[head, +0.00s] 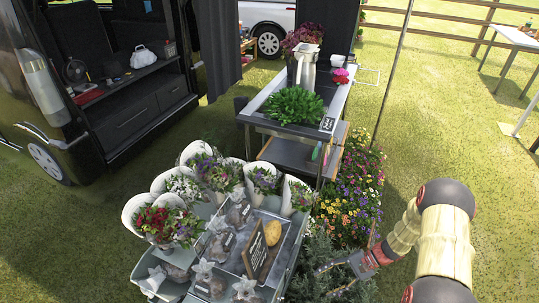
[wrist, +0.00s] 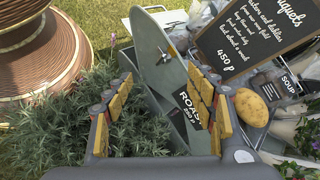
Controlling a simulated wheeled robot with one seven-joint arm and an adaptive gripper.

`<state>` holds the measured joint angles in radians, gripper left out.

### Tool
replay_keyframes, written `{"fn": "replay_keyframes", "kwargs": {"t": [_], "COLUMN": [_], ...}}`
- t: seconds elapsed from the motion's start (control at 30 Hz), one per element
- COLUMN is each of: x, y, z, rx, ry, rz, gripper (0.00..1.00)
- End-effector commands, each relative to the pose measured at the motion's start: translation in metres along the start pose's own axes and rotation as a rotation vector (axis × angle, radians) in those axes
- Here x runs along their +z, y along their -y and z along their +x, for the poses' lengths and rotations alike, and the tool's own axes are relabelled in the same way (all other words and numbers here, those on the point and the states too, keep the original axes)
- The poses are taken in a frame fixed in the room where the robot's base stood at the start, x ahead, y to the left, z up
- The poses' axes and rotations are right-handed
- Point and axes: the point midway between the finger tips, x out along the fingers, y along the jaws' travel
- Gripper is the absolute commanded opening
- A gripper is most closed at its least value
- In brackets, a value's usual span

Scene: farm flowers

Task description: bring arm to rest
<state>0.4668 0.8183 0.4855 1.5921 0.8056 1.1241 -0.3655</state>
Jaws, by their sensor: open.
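My gripper (head: 324,275) is at the lower right of the head view, reaching left from my bent arm. It is low, by the grey-green bushy plant and the right edge of the flower stand. In the wrist view my gripper (wrist: 160,95) shows two fingers with yellow pads, spread apart. Nothing is held between them. Beyond and below the fingers are a grey panel (wrist: 157,60) and a small black "ROAST" sign (wrist: 189,108). The bushy plant (wrist: 60,115) lies to the left of the fingers.
A chalkboard (head: 257,254) and potato (head: 272,232) sit on the flower stand, among wrapped bouquets (head: 165,225). Colourful flowers (head: 348,190) grow behind the gripper. A cart (head: 332,100) stands farther back and a dark van (head: 100,110) at left. Open grass (head: 450,110) lies at right.

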Motion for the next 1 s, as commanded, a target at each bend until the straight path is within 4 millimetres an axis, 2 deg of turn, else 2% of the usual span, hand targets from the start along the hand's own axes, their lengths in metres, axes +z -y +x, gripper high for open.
{"fn": "replay_keyframes", "kwargs": {"t": [0.1, 0.4, 0.7, 1.0], "x": [0.032, 0.108, 0.183, 0.254], "y": [0.011, 0.029, 0.044, 0.056], "z": [-0.027, -0.086, -0.136, -0.178], "rx": [0.096, 0.31, 0.478, 0.603], "ry": [-0.036, -0.152, -0.302, -0.469], "rz": [-0.029, -0.114, -0.23, -0.377], "gripper": [0.56, 0.56, 0.56, 0.56]}}
